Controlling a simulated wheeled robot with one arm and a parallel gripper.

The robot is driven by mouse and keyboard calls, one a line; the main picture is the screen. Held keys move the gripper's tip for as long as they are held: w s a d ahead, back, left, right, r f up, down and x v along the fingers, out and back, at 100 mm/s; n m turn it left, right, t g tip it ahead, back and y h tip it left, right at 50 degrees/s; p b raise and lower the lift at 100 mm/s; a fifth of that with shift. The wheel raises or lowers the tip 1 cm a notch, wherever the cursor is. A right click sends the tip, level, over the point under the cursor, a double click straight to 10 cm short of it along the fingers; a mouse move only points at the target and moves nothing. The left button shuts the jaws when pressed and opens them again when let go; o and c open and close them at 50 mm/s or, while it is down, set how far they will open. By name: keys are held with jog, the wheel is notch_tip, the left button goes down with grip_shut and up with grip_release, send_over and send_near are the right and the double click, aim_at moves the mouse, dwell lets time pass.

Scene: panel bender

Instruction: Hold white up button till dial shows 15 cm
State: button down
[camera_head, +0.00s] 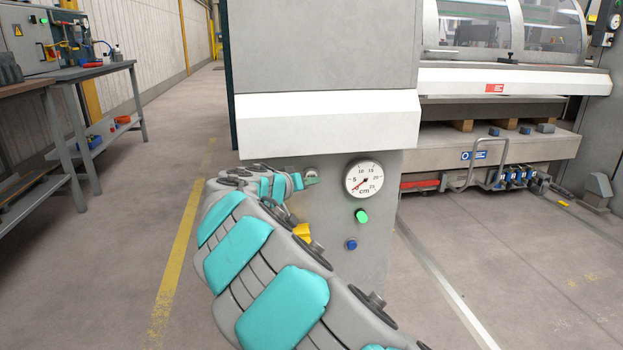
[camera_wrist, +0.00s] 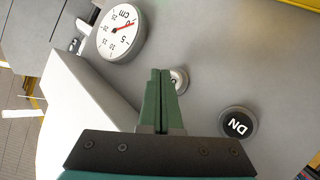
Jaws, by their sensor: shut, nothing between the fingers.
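The dial (camera_head: 363,179) is a round white gauge on the grey machine column. Its red needle points to the lower left, below the 5 mark. The dial also shows in the wrist view (camera_wrist: 121,33). A pale round button (camera_wrist: 179,79) lies just right of my fingertips in the wrist view, partly hidden by them; its label is not readable. My gripper (camera_wrist: 160,72) has its green fingers shut together and empty. In the head view my gripper (camera_head: 311,181) is at the panel left of the dial. I cannot tell whether the fingertips touch the button.
A black DN button (camera_wrist: 238,124) sits beside the pale one. A green button or lamp (camera_head: 361,216) and a blue button (camera_head: 351,244) are below the dial. A white ledge (camera_head: 328,121) juts out above the panel. Workbenches (camera_head: 95,72) stand at the left.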

jog(key=shift+w+a, duration=0.1)
jog(key=shift+w, duration=0.25)
jog(key=shift+w+a+b, duration=0.15)
jog(key=shift+w+b, duration=0.2)
jog(key=shift+w, duration=0.05)
dwell(0.7)
jog(key=shift+s, duration=0.1)
dwell(3.2)
jog(key=shift+s+d+b, duration=0.25)
jog(key=shift+s+b, duration=0.5)
jog(key=shift+b, duration=0.05)
jog(key=s+b, duration=0.1)
jog(key=s, duration=0.1)
jog(key=s+d+b, duration=0.1)
jog(key=s+b, duration=0.1)
jog(key=shift+s+d, duration=0.2)
jog(key=shift+s, duration=0.2)
